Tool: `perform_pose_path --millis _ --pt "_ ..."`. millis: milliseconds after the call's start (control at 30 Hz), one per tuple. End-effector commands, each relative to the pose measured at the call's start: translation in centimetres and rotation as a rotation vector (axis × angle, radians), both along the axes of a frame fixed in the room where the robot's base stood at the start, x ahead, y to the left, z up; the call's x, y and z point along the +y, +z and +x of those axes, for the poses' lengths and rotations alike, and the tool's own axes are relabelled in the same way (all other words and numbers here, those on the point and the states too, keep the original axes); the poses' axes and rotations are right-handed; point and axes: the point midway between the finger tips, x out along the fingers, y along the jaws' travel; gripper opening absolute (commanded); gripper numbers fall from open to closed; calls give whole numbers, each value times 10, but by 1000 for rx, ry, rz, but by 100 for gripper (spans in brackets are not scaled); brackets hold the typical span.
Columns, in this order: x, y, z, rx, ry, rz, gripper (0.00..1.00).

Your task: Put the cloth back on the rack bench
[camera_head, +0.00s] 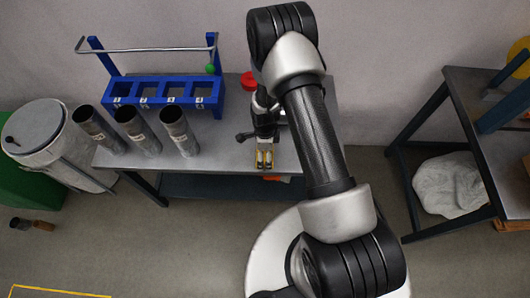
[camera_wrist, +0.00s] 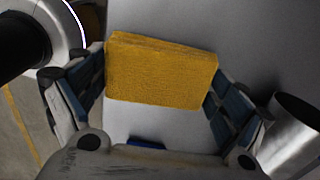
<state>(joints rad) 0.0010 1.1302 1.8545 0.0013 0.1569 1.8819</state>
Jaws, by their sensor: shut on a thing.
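The yellow folded cloth (camera_wrist: 162,72) sits between the two fingers of my gripper (camera_wrist: 160,80) in the wrist view. My gripper is shut on it, with a finger pad at each end. In the head view my gripper (camera_head: 264,158) points down over the front right part of the grey rack bench (camera_head: 222,158), and only a little yellow of the cloth shows there. The bench top also shows grey behind the cloth in the wrist view (camera_wrist: 255,40). I cannot tell whether the cloth touches the bench top.
A blue rack (camera_head: 165,90) with labelled slots stands at the bench's back. Three metal tubes (camera_head: 132,130) stand in front of it, left of my gripper. A red object (camera_head: 248,81) lies behind my gripper. A second table (camera_head: 478,125) is at right, with a white sack (camera_head: 448,185) underneath.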

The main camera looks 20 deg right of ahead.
Motion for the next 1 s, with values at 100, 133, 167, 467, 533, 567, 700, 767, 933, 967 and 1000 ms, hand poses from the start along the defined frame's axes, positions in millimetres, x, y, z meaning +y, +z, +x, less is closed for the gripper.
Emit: perform_pose_path --millis 100,133,167,467,533,567,700,767,933,967,1000 --pt "0 2 1 -1 0 0 69" --pt "0 2 1 -1 0 0 69" --pt "0 1 1 -1 0 0 69" --pt "0 -2 0 -1 0 0 100" --pt "0 -2 0 -1 0 0 100" --pt "0 -2 0 -1 0 0 100" --pt "0 -2 0 -1 0 0 100" --pt "0 -1 0 -1 0 0 100" --pt "0 7 1 -2 0 0 100" --pt "0 12 1 -3 0 0 100" --pt "0 19 1 -3 0 0 100"
